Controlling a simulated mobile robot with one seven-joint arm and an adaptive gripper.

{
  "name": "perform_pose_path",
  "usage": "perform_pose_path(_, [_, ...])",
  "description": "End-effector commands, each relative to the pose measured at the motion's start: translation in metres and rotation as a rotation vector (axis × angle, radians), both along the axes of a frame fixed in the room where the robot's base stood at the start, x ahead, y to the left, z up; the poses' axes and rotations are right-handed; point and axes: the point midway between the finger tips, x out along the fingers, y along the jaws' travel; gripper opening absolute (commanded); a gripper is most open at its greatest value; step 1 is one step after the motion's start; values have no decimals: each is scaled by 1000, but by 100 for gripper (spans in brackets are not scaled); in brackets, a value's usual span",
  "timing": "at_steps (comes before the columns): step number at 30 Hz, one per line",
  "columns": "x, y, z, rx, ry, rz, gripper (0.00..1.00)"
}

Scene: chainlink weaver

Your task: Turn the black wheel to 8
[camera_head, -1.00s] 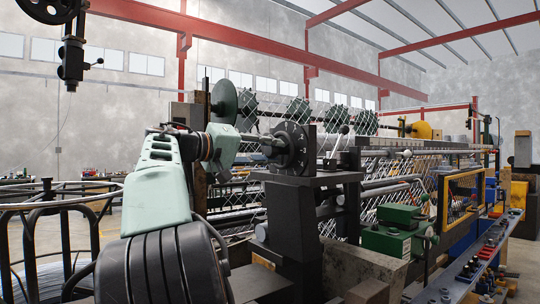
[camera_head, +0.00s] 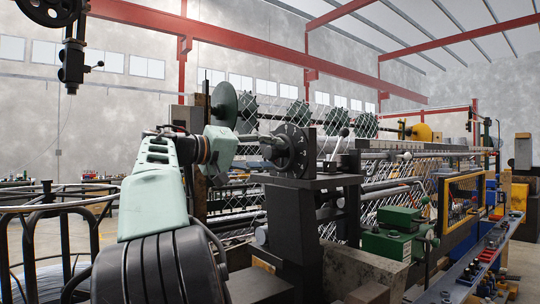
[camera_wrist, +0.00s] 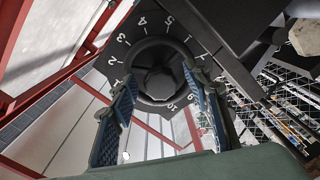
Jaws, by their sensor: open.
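The black wheel (camera_head: 290,148) is a dark disc with white numbers, upright on a black stand. In the wrist view the wheel (camera_wrist: 158,72) faces me with a round central hub. Numbers 1 to 5 read along its left and upper edge, and 10 is at the lower right. I cannot make out the 8 or any pointer mark. My gripper (camera_head: 264,146) reaches the wheel's face from the left. In the wrist view my gripper (camera_wrist: 160,98) is open, its two blue-padded fingers on either side of the hub. I cannot tell whether they touch it.
The black stand (camera_head: 292,205) is just below the wheel. Behind it is the weaving machine with wire mesh (camera_head: 395,180). A round black frame (camera_head: 60,225) stands at the left.

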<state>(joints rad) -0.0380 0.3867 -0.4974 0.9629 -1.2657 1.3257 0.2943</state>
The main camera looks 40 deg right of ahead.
Motion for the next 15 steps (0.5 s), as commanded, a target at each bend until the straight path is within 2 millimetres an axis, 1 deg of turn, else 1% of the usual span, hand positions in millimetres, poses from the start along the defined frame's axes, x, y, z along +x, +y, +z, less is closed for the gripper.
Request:
perform_pose_path(5, [6,32,2,-1,1,7,44])
perform_pose_path(9, [9,63,3,0,0,7,44])
perform_pose_path(12, [11,83,4,-1,0,4,44])
perform_pose_path(15, [12,97,5,-1,1,3,44])
